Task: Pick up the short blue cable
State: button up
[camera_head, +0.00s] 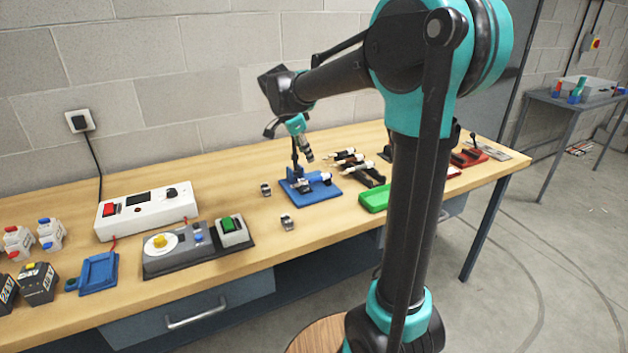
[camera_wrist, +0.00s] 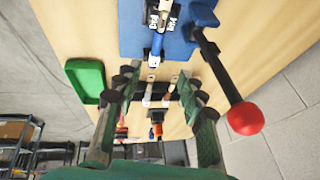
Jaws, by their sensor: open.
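No thing in either view can be clearly told as a short blue cable. A small blue piece with a pale end (camera_head: 325,177) sits on the blue press fixture (camera_head: 312,190); I cannot tell whether it is the cable. In the wrist view, a blue piece (camera_wrist: 156,44) extends from the blue fixture (camera_wrist: 133,30). My gripper (camera_head: 307,156) hangs above the bench near the fixture. In the wrist view my gripper (camera_wrist: 158,78) is open, its fingers apart, with nothing held between them.
White-tipped dark tools (camera_head: 350,160) lie right of the fixture, near a green tray (camera_head: 374,198). The fixture's lever has a red knob (camera_wrist: 245,118) close to my right finger. A white power supply (camera_head: 147,209) stands left.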

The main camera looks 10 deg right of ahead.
send_near(318, 177)
jog(key=shift+w+d+f, duration=0.1)
jog(key=shift+w+f, duration=0.25)
jog(key=shift+f, duration=0.2)
jog(key=shift+w+f, duration=0.35)
jog(key=shift+f, duration=0.2)
jog(key=shift+s+d+x, duration=0.15)
jog(key=shift+x, duration=1.35)
jog(key=shift+s+d+x, duration=0.1)
jog(key=shift+s+x, duration=0.05)
jog(key=shift+x, duration=1.35)
grip_shut()
